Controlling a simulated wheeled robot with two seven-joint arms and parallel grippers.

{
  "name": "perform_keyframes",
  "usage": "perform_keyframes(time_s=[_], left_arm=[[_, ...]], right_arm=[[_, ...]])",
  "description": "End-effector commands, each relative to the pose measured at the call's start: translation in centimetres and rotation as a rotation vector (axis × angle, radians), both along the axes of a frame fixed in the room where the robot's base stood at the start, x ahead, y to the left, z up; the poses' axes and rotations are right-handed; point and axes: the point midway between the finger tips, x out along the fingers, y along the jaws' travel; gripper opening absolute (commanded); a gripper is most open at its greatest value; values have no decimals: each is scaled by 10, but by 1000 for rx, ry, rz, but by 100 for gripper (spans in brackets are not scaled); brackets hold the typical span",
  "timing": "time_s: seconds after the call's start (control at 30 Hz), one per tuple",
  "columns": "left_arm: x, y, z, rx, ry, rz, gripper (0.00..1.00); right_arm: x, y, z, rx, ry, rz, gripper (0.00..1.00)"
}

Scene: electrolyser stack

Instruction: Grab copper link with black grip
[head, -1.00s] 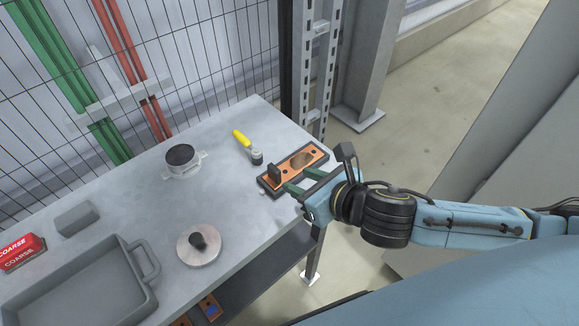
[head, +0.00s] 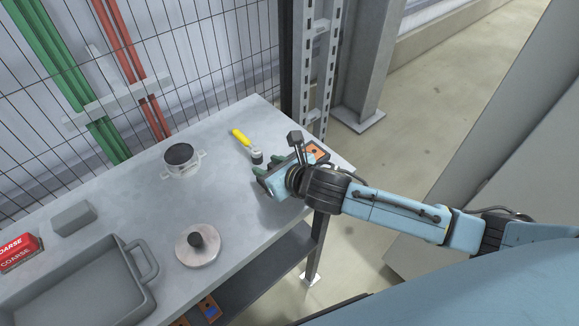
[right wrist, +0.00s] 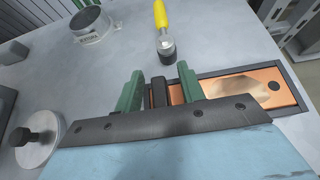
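The copper link (head: 314,151) lies in a dark tray at the right corner of the bench; my right gripper hides most of it in the head view. In the right wrist view the copper plate (right wrist: 265,84) shows with a dull patch and a dark hole. Its black grip (right wrist: 158,93) stands upright at the left end. My right gripper (head: 269,165) has its green fingers on either side of the grip, with small gaps showing in the right wrist view (right wrist: 162,90). It is open. My left gripper is not in view.
A yellow-handled tool (head: 243,139) lies just behind the link. A white ring-shaped part (head: 183,169) and a round metal disc with a black knob (head: 198,247) stand further left. A grey tray (head: 146,285) and a red COARSE block (head: 18,252) are at the left.

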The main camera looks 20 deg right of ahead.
Motion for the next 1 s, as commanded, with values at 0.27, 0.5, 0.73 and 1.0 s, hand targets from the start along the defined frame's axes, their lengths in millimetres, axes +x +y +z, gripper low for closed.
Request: perform_keyframes(time_s=[0.27,0.5,0.73,1.0], left_arm=[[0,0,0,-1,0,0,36],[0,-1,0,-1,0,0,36],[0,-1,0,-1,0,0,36],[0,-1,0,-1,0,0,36]], right_arm=[[1,0,-1,0,0,0,35],[1,0,-1,0,1,0,4],[1,0,-1,0,1,0,0],[2,0,4,1,-5,1,0]])
